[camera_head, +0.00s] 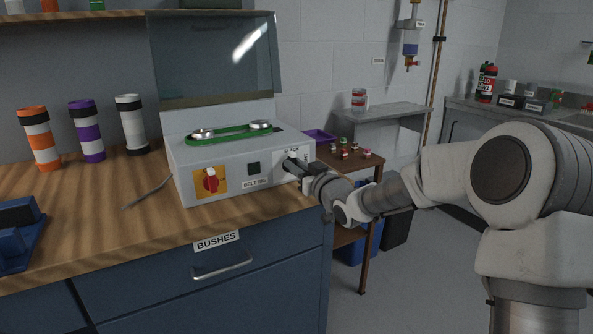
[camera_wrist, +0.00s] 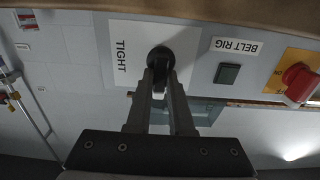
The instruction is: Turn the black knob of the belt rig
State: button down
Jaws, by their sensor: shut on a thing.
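The belt rig (camera_head: 225,164) is a pale grey box with a green belt (camera_head: 230,133) on top, standing on the wooden bench. Its front has a red switch on a yellow plate, a dark square button and a label reading BELT RIG. The black knob (camera_wrist: 160,57) sits on a white plate marked TIGHT in the wrist view. My gripper (camera_wrist: 162,85) is at the knob with its two fingers closed on it. In the head view my gripper (camera_head: 297,166) reaches the right end of the rig's front and mostly hides the knob.
A raised clear cover (camera_head: 213,60) stands behind the belt. Orange, purple and white banded cylinders (camera_head: 87,133) stand at the left. A blue object (camera_head: 18,232) lies at the bench's left edge. A small brown shelf (camera_head: 350,180) with a purple tray is right of the bench.

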dwell(0.5)
jog(key=c, duration=0.8)
grip_release()
jog(key=p+v, duration=0.3)
jog(key=v, duration=1.4)
jog(key=shift+s+p, duration=0.2)
jog(key=shift+p, duration=0.1)
jog(key=shift+d, duration=0.1)
